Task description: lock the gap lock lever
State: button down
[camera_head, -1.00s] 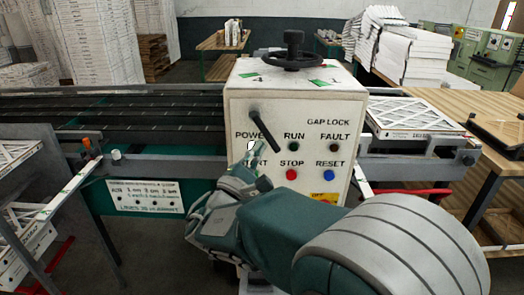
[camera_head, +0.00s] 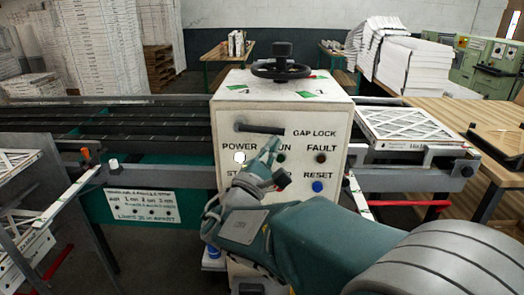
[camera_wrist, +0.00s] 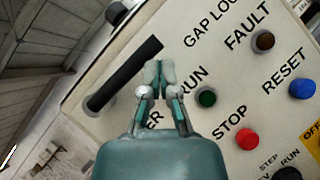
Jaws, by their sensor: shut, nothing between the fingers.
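The black gap lock lever (camera_head: 260,128) is on the front of the white control box (camera_head: 330,110), left of the "GAP LOCK" label. It now lies nearly level, its free end toward the label. In the wrist view the lever (camera_wrist: 125,75) runs diagonally up right, its free end by the fingertips. My gripper (camera_head: 273,146) is shut and empty, just below the lever's free end. In the wrist view the gripper (camera_wrist: 158,68) shows its fingertips together; whether they touch the lever I cannot tell. My gripper hides part of the "RUN" label and the stop button in the head view.
A black handwheel (camera_head: 281,68) tops the box. Near my gripper are a white power light (camera_head: 240,157), a green button (camera_wrist: 207,98), a red stop button (camera_wrist: 247,139) and a blue reset button (camera_head: 317,186). A framed filter (camera_head: 408,128) lies at right.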

jog(key=s+f, duration=0.8)
jog(key=f, duration=0.2)
jog(key=shift+s+a, duration=0.2)
jog(key=shift+a, duration=0.25)
dwell(0.4)
jog(key=shift+d, duration=0.1)
